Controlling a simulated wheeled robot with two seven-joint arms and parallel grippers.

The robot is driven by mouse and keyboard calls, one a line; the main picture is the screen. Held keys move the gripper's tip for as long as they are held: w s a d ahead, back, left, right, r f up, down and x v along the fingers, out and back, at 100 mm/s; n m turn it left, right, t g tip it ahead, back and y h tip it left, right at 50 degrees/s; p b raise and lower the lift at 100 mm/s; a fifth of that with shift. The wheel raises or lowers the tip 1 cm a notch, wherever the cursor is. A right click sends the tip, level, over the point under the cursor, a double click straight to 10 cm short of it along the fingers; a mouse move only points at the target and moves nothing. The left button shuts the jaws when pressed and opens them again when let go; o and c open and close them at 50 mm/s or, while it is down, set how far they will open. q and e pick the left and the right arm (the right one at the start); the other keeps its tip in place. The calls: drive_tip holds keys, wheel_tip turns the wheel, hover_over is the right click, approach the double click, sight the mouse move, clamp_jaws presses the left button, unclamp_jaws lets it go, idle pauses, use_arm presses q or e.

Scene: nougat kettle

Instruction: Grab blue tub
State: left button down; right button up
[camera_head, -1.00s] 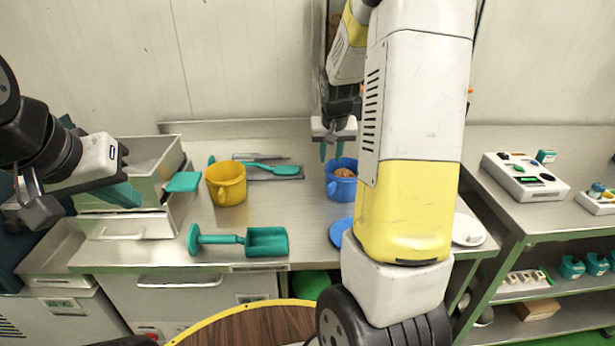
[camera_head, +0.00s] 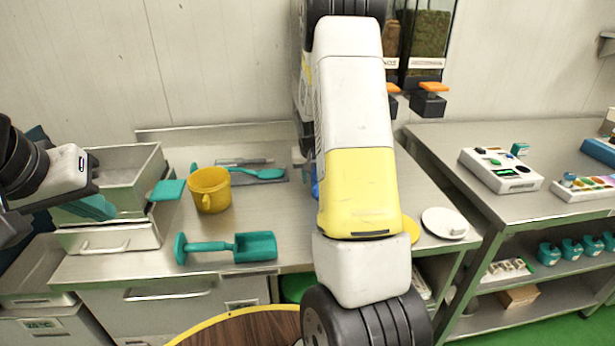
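A blue tub (camera_head: 315,187) stands on the steel worktop, and only a thin blue sliver of it shows left of my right arm. The rest of it and its contents are hidden behind the arm. My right gripper (camera_head: 301,162) is almost wholly hidden behind the same arm, with a small grey part showing just above the blue sliver. Whether it touches the tub cannot be seen. My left gripper (camera_head: 93,207) is at the far left, over the steel container, away from the tub; its finger opening is not clear.
A yellow mug (camera_head: 209,190) stands left of the tub, with a teal scoop (camera_head: 255,247) in front and a teal spoon (camera_head: 262,174) behind. A steel container (camera_head: 130,165) is at the left. A white lid (camera_head: 445,223) lies at the right. A side table (camera_head: 480,140) holds small devices.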

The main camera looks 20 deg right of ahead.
clamp_jaws()
idle(1.4)
